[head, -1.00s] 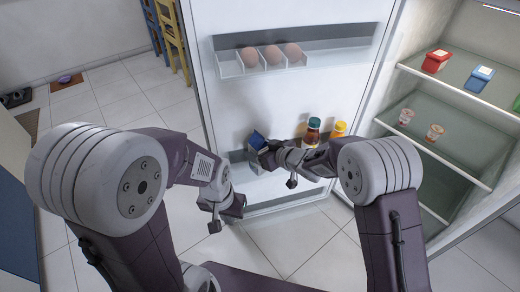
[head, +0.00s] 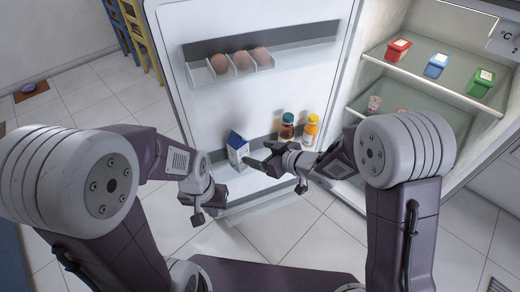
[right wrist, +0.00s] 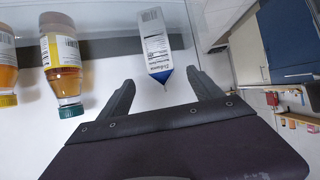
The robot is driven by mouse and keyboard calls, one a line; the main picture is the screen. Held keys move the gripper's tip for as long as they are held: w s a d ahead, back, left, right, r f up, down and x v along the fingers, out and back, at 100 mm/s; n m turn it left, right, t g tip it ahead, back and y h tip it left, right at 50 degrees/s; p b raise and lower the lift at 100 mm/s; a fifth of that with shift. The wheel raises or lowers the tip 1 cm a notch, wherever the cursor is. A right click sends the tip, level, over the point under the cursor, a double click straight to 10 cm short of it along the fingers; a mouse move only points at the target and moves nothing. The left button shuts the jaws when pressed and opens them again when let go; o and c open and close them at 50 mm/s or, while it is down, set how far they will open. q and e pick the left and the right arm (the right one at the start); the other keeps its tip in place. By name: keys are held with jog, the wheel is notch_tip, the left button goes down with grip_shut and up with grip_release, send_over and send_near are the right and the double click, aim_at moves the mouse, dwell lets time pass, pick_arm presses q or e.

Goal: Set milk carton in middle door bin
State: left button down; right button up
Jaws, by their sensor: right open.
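The milk carton (head: 237,150), white with a blue top, stands roughly upright at the left part of the door bin (head: 240,186) below the egg bin. It also shows in the right wrist view (right wrist: 155,42), just beyond the fingers, with its blue top toward me. My right gripper (head: 259,157) is open and empty, just right of the carton in the head view. In the right wrist view its fingers (right wrist: 160,80) are spread apart with a gap to the carton. My left gripper (head: 196,210) hangs low, left of the bin; its fingers are not clear.
Eggs (head: 240,60) sit in the bin above. Fridge shelves (head: 430,76) with small tubs are at the right.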

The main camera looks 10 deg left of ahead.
jog(key=s+d+f+m+h, duration=0.1)
jog(key=d+m+h, duration=0.15)
jog(key=d, duration=0.45)
jog(key=s+d+f+m+g+h, duration=0.1)
jog(key=s+d+f+m+h, duration=0.15)
jog(key=d, duration=0.35)
jog(key=d+m+h, duration=0.2)
jog(key=d+h, duration=0.2)
jog(key=d, duration=0.3)
jog(key=s+d+f+m+g, duration=0.1)
jog(key=s+d+m+g, duration=0.1)
jog(key=s, duration=0.5)
jog(key=s+d+m+g, duration=0.1)
jog(key=s+d+g, duration=0.1)
jog(key=s, duration=0.5)
jog(key=shift+s+d+f+m+g+h, duration=0.2)
jog(key=shift+s+f+m+g+h, duration=0.15)
jog(key=shift+g, duration=0.25)
